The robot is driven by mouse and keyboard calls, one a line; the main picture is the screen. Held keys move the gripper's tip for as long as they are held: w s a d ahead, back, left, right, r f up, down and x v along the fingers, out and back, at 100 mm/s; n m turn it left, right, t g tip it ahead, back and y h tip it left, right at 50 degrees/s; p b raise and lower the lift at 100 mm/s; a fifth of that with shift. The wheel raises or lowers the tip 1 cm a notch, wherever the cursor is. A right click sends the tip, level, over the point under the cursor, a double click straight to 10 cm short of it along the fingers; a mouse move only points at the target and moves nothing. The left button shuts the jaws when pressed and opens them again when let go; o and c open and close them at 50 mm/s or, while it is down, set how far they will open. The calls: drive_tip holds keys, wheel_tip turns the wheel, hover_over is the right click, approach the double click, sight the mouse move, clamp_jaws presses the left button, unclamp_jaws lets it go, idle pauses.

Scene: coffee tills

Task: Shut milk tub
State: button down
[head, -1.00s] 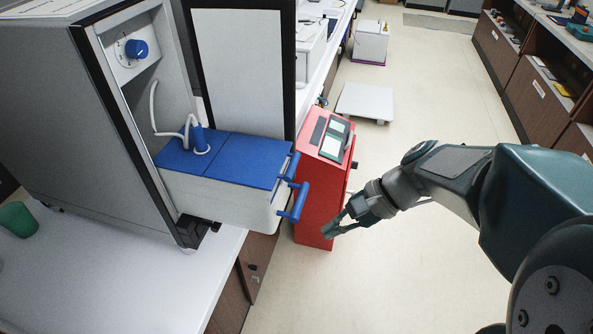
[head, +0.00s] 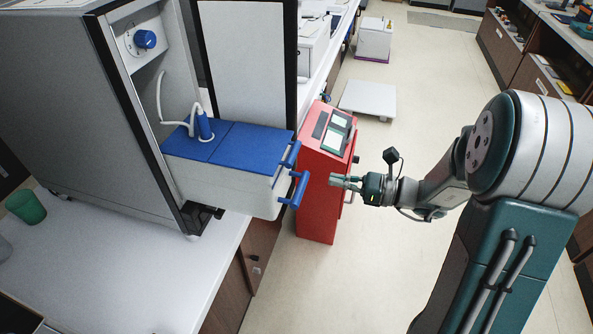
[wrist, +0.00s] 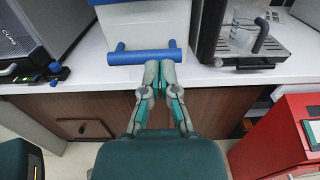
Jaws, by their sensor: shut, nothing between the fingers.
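The milk tub (head: 222,178) is a white drawer-like box with a blue lid (head: 235,146) and a blue bar handle (head: 292,175) on its front. It sticks out of the tall grey machine (head: 90,110) on the counter. A white hose runs into a blue fitting (head: 204,127) on the lid. My gripper (head: 334,181) is shut and empty, to the right of the handle and apart from it. In the wrist view the tub's white front (wrist: 144,28) and blue handle (wrist: 144,56) lie ahead of my shut fingertips (wrist: 160,66).
A red till cabinet (head: 325,180) stands on the floor just behind my gripper. A white counter (head: 130,275) runs under the machine. A green cup (head: 26,206) stands at its left. A coffee machine's drip tray (wrist: 265,52) is right of the tub in the wrist view.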

sight(287, 169)
drive_tip(key=x, duration=0.9)
drive_tip(key=shift+a, duration=0.1)
